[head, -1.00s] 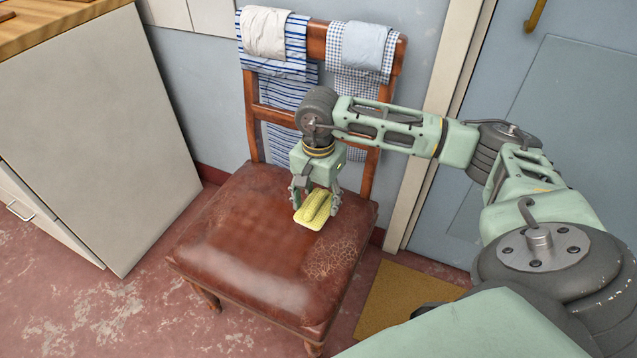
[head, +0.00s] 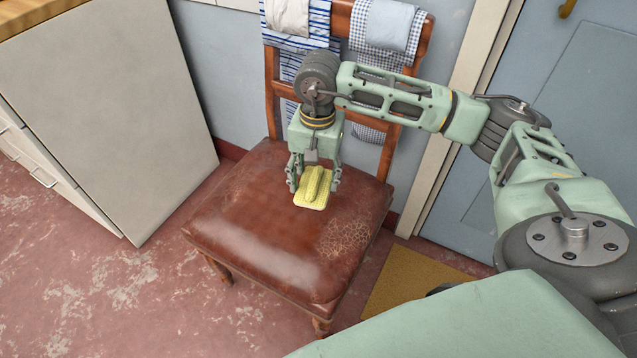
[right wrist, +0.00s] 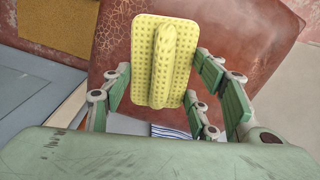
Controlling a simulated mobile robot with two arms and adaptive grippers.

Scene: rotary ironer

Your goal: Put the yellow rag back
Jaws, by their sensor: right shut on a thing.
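The yellow rag (head: 312,190) is a small folded, textured pad with a raised ridge along its middle. My right gripper (head: 314,180) points down over the brown chair seat (head: 255,235) and is shut on the rag. In the right wrist view the rag (right wrist: 181,78) sits between the fingers of the right gripper (right wrist: 160,85), with the seat behind it. I cannot tell whether the rag touches the seat. My left gripper is not in view.
Striped cloth (head: 317,22) and checked cloth (head: 372,58) hang over the chair back, with smaller pale cloths on top. A pale cabinet (head: 100,110) stands at left. A blue door (head: 540,90) and a yellow-brown mat (head: 405,277) are at right. The seat's front is clear.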

